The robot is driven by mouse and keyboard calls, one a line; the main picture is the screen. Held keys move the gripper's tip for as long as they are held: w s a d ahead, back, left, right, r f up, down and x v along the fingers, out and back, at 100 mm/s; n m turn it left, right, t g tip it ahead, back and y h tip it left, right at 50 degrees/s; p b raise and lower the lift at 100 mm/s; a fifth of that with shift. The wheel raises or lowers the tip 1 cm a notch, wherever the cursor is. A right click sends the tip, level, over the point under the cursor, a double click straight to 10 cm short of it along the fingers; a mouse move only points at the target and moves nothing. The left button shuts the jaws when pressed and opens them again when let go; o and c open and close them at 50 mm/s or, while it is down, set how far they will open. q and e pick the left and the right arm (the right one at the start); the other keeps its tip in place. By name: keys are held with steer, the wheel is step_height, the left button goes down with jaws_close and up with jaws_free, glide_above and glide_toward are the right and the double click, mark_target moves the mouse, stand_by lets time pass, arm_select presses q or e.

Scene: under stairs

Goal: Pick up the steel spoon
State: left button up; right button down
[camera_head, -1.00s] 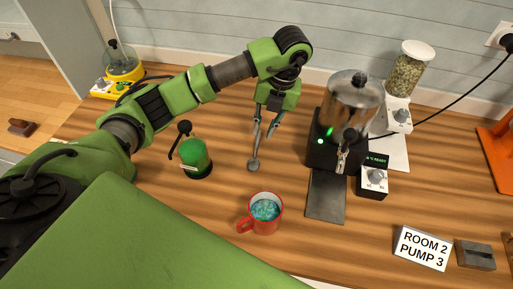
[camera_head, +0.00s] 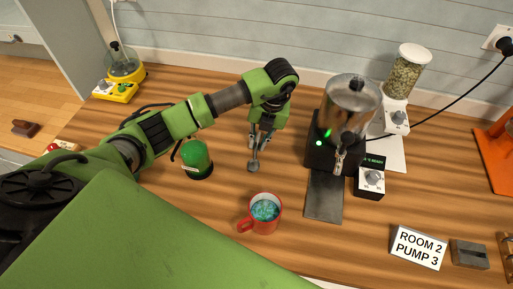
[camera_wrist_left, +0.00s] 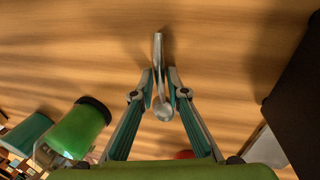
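The steel spoon (camera_head: 253,166) lies on the wooden counter, its bowl towards the red mug (camera_head: 265,209). In the left wrist view the spoon (camera_wrist_left: 158,45) points its handle away from me, with its bowl nearer. My left gripper (camera_head: 262,143) is down over the spoon in the head view and hides most of the handle. In the left wrist view the left gripper (camera_wrist_left: 160,74) has its fingertips apart, one on each side of the handle, with a gap visible on the right side. My right gripper is not in view.
The mug holds blue-green liquid. A green canister (camera_head: 196,160) stands left of the gripper. A steel dispensing machine (camera_head: 352,105) with a dark tray (camera_head: 325,196) stands close on the right. A sign (camera_head: 418,247) is at the front right.

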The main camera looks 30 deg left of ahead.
mark_target(256, 143)
arm_select(q)
jaws_close()
steer(key=shift+w+r+b, duration=0.1)
steer(key=shift+r+b, duration=1.35)
steer(key=shift+r, duration=0.05)
steer(key=s+d+r, duration=0.7)
steer(key=d+r, duration=0.3)
steer(key=d, duration=0.2)
steer(key=shift+s, duration=0.3)
